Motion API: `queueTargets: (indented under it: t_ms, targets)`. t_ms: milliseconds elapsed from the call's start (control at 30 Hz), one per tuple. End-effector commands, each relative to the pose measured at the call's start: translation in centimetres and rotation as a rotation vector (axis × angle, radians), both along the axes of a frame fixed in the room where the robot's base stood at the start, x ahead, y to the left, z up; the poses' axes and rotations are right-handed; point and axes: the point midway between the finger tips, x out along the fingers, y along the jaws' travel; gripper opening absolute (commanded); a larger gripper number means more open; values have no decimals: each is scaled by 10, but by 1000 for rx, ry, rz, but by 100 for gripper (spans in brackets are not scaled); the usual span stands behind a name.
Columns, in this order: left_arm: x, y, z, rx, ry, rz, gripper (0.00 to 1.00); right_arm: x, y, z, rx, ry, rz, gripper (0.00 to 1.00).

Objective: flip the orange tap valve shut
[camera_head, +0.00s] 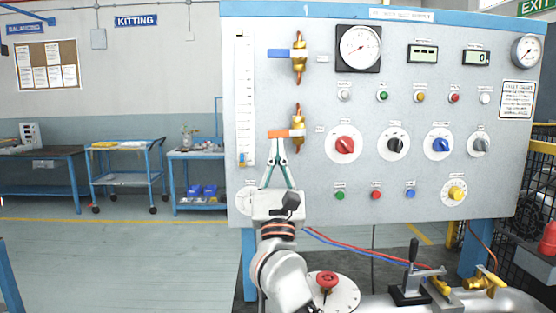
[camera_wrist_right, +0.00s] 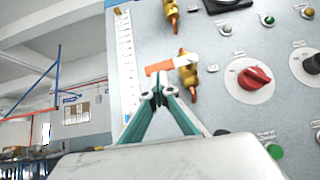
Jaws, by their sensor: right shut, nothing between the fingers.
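The orange tap valve is a brass body (camera_head: 298,117) standing upright on the grey panel, with an orange lever (camera_head: 286,133) lying across it and pointing left, almost level. In the right wrist view the orange lever (camera_wrist_right: 159,67) reaches left from the brass body (camera_wrist_right: 188,72). My right gripper (camera_head: 277,143) is shut and empty, its fingertips just under the lever's left part. In the right wrist view my right gripper (camera_wrist_right: 160,90) also sits just below the lever; I cannot tell whether it touches. My left gripper is out of view.
Above is a second brass valve (camera_head: 299,65) with a blue lever (camera_head: 281,53). A red knob (camera_head: 344,144) is to the right, and a white scale strip (camera_head: 245,100) to the left. A red mushroom button (camera_head: 327,281) and a toggle clamp (camera_head: 413,283) stand low in front of the panel.

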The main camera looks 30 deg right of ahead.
Motion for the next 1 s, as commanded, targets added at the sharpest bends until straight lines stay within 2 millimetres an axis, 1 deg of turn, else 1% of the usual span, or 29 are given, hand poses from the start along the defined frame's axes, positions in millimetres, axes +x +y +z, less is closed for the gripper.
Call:
queueTargets:
  t_ms: [100, 267, 433, 567, 800, 1000]
  targets:
    - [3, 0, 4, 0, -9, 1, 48, 0, 0, 2, 0, -1, -1, 0]
    - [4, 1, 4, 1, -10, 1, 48, -1, 0, 2, -1, -1, 0, 0]
    - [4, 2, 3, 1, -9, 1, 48, -5, 3, -6, 0, 1, 1, 0]
    - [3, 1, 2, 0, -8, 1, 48, -17, 11, -21, -1, 3, 1, 0]
    - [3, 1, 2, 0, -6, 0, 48, -46, 31, -56, -1, 4, 1, 0]
    - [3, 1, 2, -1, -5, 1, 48, -64, 42, -76, -1, 2, 1, 0]
